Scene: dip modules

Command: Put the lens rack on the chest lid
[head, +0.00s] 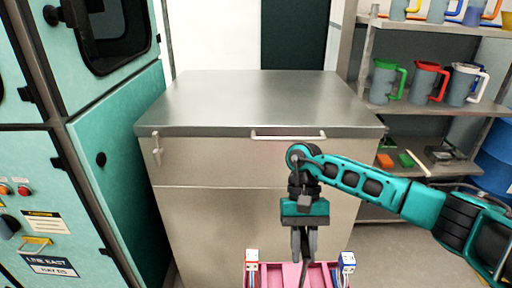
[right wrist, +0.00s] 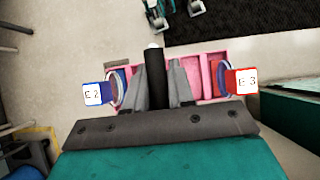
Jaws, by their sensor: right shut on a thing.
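The lens rack (head: 291,272) is a pink tray-like holder at the bottom edge of the head view, in front of the chest and below its lid. Its lower part is cut off. My right gripper (head: 303,256) is shut on the rack's dark middle handle. In the right wrist view the fingers (right wrist: 155,88) close around that dark handle (right wrist: 155,70), and the pink rack (right wrist: 205,72) spreads behind them, with a blue-edged tag and a red-edged tag at its ends. The chest lid (head: 250,100) is a flat, bare steel top, shut. My left gripper is not in view.
The chest front has a bar handle (head: 288,138) and a latch (head: 157,148). A teal cabinet (head: 120,150) stands close on the left. Shelves (head: 440,110) with coloured-handled jugs stand at the right, with a blue drum (head: 495,155) beside them. The whole lid is free.

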